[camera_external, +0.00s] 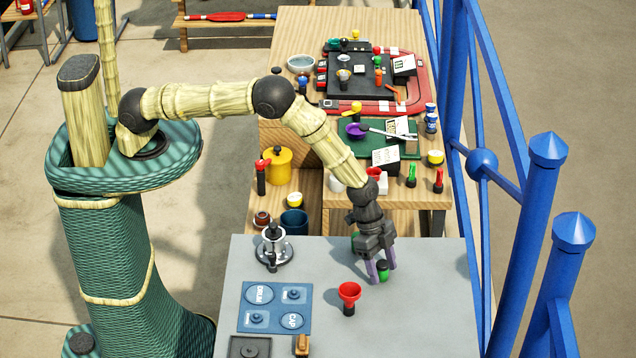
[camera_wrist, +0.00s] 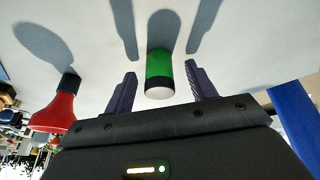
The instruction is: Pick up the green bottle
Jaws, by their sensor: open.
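The green bottle (camera_external: 383,270) stands on the grey tabletop (camera_external: 430,310) in the external view. It is small, with a dark band. My gripper (camera_external: 381,274) reaches down over it with purple fingers. In the wrist view the green bottle (camera_wrist: 160,62) lies between the two fingers of my gripper (camera_wrist: 161,88), with a gap on each side. The fingers are open and do not visibly touch it. In the external view the fingers hide part of the bottle.
A red funnel-shaped thing (camera_external: 349,296) with a dark base stands close by, left of the bottle. A blue panel (camera_external: 275,307) and a silver press-like device (camera_external: 273,248) are farther left. Blue railings (camera_external: 530,240) rise at the right. The tabletop's right part is clear.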

